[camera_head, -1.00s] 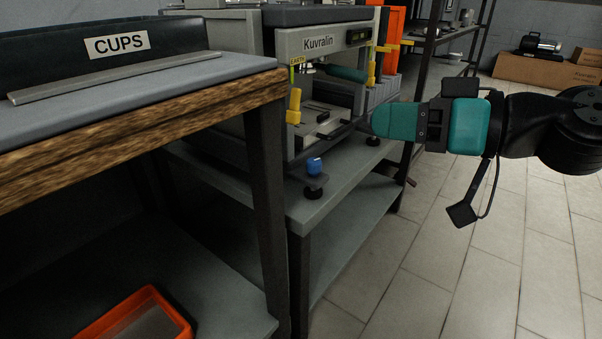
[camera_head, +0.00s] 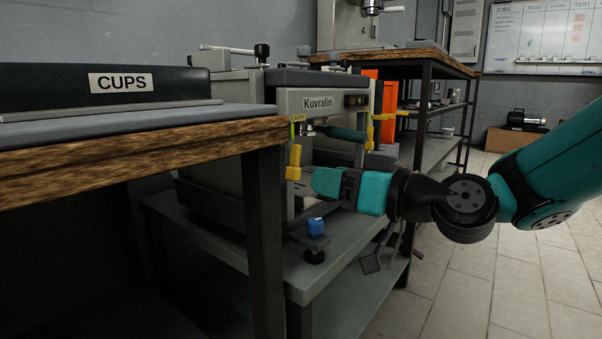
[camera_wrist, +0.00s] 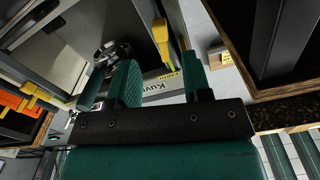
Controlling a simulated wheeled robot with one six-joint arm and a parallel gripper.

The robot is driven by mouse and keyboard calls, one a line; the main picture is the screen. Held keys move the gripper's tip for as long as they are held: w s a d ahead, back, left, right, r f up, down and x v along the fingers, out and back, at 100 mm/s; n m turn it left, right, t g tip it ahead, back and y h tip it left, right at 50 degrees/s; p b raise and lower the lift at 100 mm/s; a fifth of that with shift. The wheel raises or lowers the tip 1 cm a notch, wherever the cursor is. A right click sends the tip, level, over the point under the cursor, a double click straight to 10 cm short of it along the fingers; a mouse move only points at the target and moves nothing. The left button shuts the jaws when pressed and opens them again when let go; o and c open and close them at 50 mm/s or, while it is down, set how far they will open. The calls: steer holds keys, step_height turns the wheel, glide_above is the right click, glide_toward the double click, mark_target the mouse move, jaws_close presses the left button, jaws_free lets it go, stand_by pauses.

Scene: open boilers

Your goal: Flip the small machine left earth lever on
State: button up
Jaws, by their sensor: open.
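The small machine (camera_head: 318,103), marked Kuvralin, stands on a grey bench. Its left earth lever (camera_head: 293,162) is yellow and hangs down at the front left corner, below a yellow EARTH label (camera_head: 297,118). In the wrist view the yellow lever (camera_wrist: 160,38) appears in the gap between the fingers, toward their tips; contact cannot be seen. My gripper (camera_head: 316,181) is open with teal fingers, just right of the lever's lower end in the head view. The wrist view shows both fingers (camera_wrist: 160,68) apart, with nothing gripped.
A second yellow lever (camera_head: 371,130) is at the machine's right side, near an orange panel (camera_head: 387,95). The wooden-edged CUPS bench (camera_head: 240,135) stands close at left. Open floor lies at right.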

mark_target(299, 172)
steer(key=x, duration=0.6)
steer(key=shift+a, duration=0.15)
